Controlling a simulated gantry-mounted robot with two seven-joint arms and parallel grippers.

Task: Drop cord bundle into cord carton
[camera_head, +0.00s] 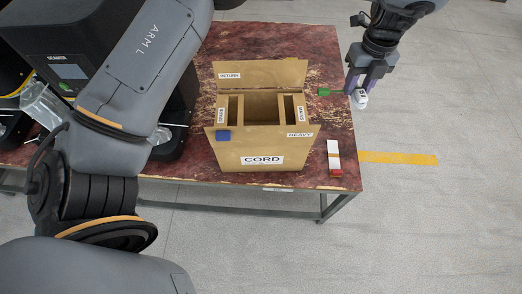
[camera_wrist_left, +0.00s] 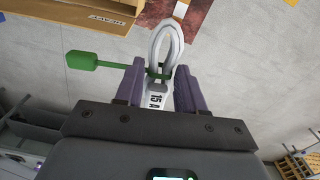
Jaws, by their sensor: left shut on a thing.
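The cord carton (camera_head: 230,160) is a tan box labelled CORD on the table, with its top open and flaps up around a dark inside. It shows partly at the top left of the left wrist view (camera_wrist_left: 70,12). My left gripper (camera_head: 365,86) is shut on the cord bundle (camera_head: 360,99), right of the carton and past the table's right edge. In the left wrist view the bundle is a white loop (camera_wrist_left: 166,46) between the fingers (camera_wrist_left: 160,78), with a "15 A" marking. A green tag (camera_head: 326,91) sticks out from it towards the carton. My right gripper is not in view.
The carton's flaps carry labels such as RETURN and HEAVY, and a blue piece (camera_head: 223,135) sits at its front left. A white and red packet (camera_head: 334,158) lies right of the carton. A black seamer machine (camera_head: 70,50) stands at left. Bare floor lies at right.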

